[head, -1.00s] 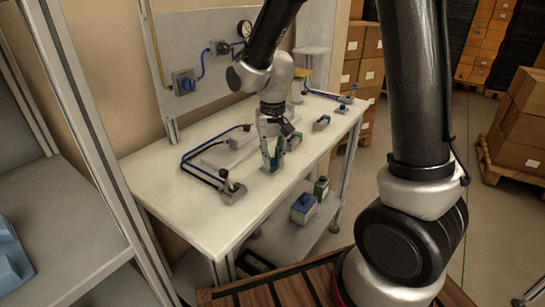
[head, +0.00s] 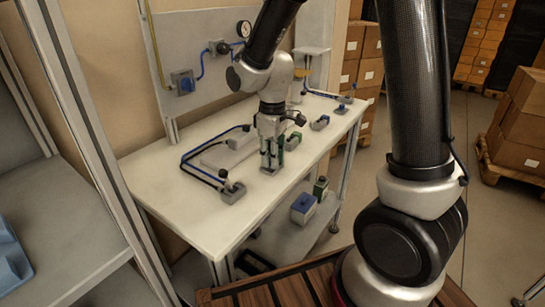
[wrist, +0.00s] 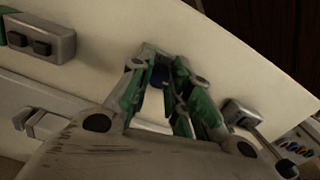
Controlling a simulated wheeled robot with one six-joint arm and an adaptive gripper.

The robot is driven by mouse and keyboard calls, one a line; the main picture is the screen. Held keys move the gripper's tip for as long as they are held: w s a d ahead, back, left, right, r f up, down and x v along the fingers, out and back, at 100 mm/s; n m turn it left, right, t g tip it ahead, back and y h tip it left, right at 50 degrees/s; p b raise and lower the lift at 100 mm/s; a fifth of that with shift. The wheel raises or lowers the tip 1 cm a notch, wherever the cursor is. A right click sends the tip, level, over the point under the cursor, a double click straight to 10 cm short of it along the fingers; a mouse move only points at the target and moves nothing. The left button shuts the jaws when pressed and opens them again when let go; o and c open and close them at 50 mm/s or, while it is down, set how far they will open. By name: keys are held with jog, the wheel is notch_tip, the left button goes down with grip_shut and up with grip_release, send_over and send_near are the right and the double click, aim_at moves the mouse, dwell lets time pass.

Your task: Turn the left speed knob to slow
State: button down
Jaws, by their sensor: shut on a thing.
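My gripper (head: 270,162) points down at the white bench top near its front edge. In the wrist view its green-padded fingers (wrist: 160,88) are closed around a dark blue knob (wrist: 158,75). I take this to be the left speed knob. The knob sits on a small grey base (wrist: 152,50), which also shows under the fingertips in the head view (head: 269,171). The fingers hide most of the knob, and I cannot read any speed marks or its setting.
On the bench (head: 190,222), a grey block with a lever (head: 232,192) and blue and black cables stands left of my gripper. The bench's front left is clear.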

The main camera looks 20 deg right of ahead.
jog(key=shift+n, duration=0.9)
jog(key=c, duration=1.3)
grip_release()
notch_tip(320, 180, up, 12)
